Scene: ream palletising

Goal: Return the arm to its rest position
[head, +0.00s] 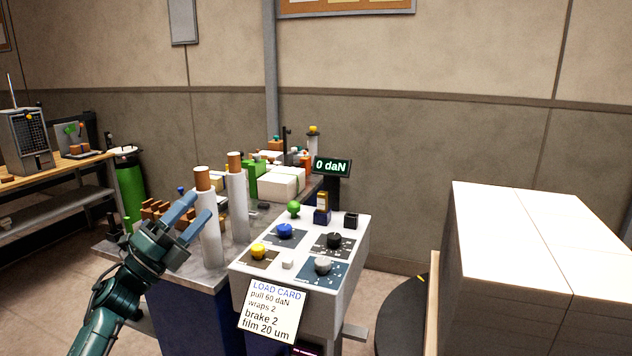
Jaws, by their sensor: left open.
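My left gripper (188,217) is open and empty. It is raised at the left of the control console, in front of the grey worktop, and its arm comes in from the lower left. Its fingers point up and to the right, close in the picture to two white rolls with brown cores, the left roll (208,225) and the right roll (237,200). I cannot tell whether they touch the left roll. My right gripper is not in view.
The white console (310,250) carries blue, black, yellow and grey knobs, a green ball knob (293,208) and a load card (273,310). A display (332,167) reads 0 daN. A large white stack (530,250) stands right. A green cylinder (130,185) stands left.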

